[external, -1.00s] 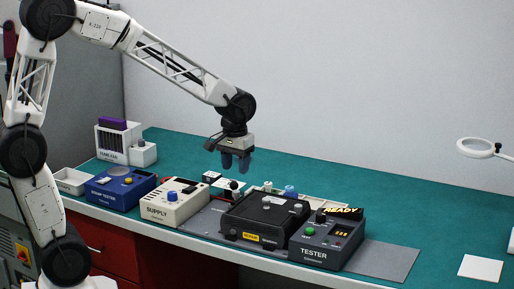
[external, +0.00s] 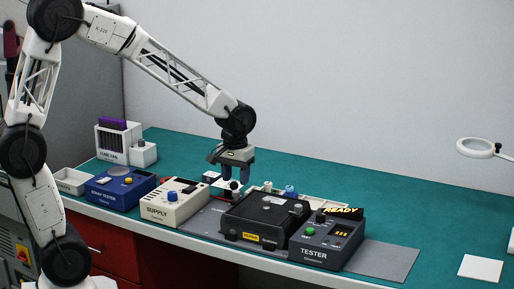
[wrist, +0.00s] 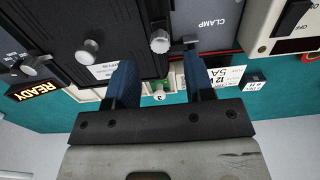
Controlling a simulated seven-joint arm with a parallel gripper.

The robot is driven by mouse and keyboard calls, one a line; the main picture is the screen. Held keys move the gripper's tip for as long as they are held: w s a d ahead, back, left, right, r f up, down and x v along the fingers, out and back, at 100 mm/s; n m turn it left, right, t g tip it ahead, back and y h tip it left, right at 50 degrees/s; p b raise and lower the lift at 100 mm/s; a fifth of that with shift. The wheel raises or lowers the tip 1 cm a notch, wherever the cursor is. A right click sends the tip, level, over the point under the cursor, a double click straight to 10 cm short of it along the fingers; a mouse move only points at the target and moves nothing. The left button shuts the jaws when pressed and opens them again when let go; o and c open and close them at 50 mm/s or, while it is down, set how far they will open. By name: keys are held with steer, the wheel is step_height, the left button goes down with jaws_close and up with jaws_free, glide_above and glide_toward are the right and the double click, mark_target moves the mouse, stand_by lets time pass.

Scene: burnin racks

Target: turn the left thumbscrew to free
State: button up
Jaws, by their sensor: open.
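A black box (external: 262,222) sits mid-bench with two small grey thumbscrews on top. The left thumbscrew (external: 267,199) shows on its lid; it appears to be the round grey knob (wrist: 160,42) in the wrist view, where the picture is turned about. The other thumbscrew (external: 298,208) is also in the wrist view (wrist: 87,51). My gripper (external: 235,177) is open and empty, above and behind the box's left rear side. In the wrist view its two blue fingers (wrist: 160,82) stand apart, and the left thumbscrew lies beyond their tips, not between them.
The TESTER (external: 327,240) with a READY sign stands right of the box. A blue knob (external: 291,191) stands behind the box. The bench's back right is clear.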

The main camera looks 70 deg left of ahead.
mark_target(236, 191)
steer(key=shift+f, duration=2.15)
jaws_close()
